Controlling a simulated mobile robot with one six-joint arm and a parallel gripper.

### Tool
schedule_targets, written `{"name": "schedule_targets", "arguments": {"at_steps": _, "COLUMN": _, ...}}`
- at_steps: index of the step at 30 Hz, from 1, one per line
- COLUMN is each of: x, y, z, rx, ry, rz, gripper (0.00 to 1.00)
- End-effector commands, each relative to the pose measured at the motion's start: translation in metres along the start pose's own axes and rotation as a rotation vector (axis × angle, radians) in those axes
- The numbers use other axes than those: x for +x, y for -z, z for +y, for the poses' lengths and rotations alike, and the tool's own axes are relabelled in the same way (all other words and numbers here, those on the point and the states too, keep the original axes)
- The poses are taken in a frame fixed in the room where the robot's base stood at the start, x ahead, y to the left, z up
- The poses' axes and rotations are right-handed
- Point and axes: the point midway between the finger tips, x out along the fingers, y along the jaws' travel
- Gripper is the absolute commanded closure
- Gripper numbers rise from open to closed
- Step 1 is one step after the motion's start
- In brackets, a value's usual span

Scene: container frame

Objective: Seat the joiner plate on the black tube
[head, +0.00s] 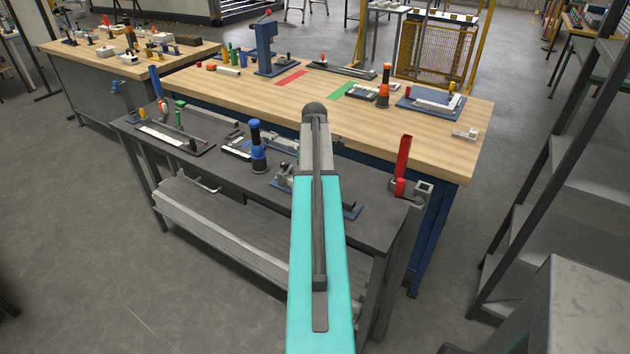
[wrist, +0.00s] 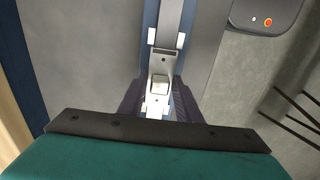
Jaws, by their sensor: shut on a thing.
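In the wrist view my gripper (wrist: 158,96) points down, its dark fingers close around a small pale piece. I take this piece as the joiner plate (wrist: 160,80); its outline is partly covered by the fingers. A silver bar (wrist: 166,38) on a blue base (wrist: 150,18) runs up the picture just beyond the fingertips. I cannot tell whether the plate touches it. No black tube can be picked out for certain. In the head view my teal arm hides the gripper and most of the blue-based fixture (head: 352,211) on the dark bench.
The dark bench (head: 226,188) has a red upright lever (head: 402,158) at its right end and a blue-black post (head: 257,152) left of my arm. A wooden bench (head: 440,145) stands behind. A grey shelf (head: 545,165) stands at right.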

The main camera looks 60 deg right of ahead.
Motion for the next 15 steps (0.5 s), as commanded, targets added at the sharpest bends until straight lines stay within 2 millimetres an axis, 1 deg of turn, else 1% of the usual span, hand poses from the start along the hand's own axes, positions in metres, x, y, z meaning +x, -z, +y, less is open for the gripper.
{"name": "schedule_targets", "arguments": {"at_steps": 15, "x": 0.0054, "y": 0.0001, "z": -0.0001, "rx": 0.000, "ry": 0.000, "rz": 0.000, "gripper": 0.92}}
